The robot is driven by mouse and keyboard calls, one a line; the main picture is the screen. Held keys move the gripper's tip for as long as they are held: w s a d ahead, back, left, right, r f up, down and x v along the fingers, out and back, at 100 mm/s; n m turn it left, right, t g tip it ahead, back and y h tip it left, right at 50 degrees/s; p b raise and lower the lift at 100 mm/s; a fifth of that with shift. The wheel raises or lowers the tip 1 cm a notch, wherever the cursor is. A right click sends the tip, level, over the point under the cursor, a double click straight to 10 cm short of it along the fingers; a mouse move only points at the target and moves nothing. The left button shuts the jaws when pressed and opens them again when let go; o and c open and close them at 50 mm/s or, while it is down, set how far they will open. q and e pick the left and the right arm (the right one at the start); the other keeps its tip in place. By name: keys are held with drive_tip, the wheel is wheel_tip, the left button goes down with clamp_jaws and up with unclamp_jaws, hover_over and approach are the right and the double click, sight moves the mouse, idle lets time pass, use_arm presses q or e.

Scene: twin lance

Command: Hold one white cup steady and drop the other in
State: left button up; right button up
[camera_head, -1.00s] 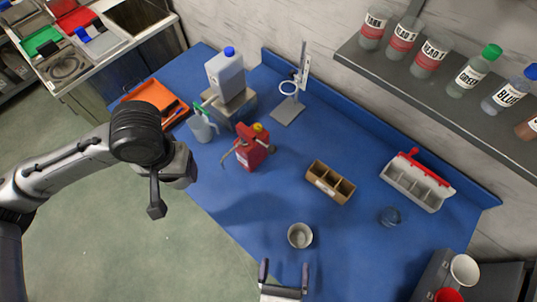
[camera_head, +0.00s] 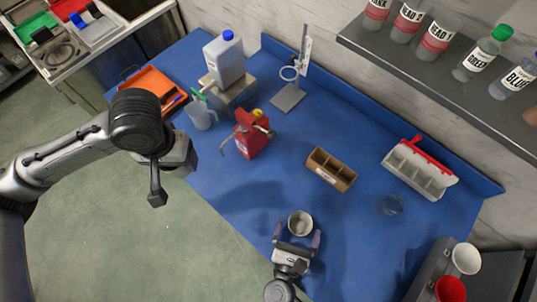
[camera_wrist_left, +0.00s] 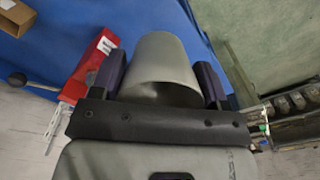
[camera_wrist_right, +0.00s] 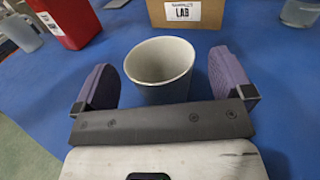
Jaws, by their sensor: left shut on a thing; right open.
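A white cup (camera_head: 301,222) stands upright on the blue table near its front edge. It also shows in the right wrist view (camera_wrist_right: 161,68), mouth up and empty. My right gripper (camera_head: 297,236) is open, with its fingers on both sides of this cup and a gap at each side. In the left wrist view my left gripper (camera_wrist_left: 162,82) is shut on another white cup (camera_wrist_left: 164,60), held in the air beyond the table's edge. In the head view the left gripper (camera_head: 158,190) is mostly hidden by its wrist, and its cup is not visible.
A brown divided box (camera_head: 331,170) stands behind the standing cup, and a red can (camera_head: 252,138) to its left. A clear glass dish (camera_head: 391,204) lies to the right. Another white cup (camera_head: 466,258) and a red cup (camera_head: 450,289) sit at the far right.

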drive_tip(key=shift+x, duration=1.2)
drive_tip(key=c, duration=0.9)
drive_tip(key=shift+c, duration=0.2)
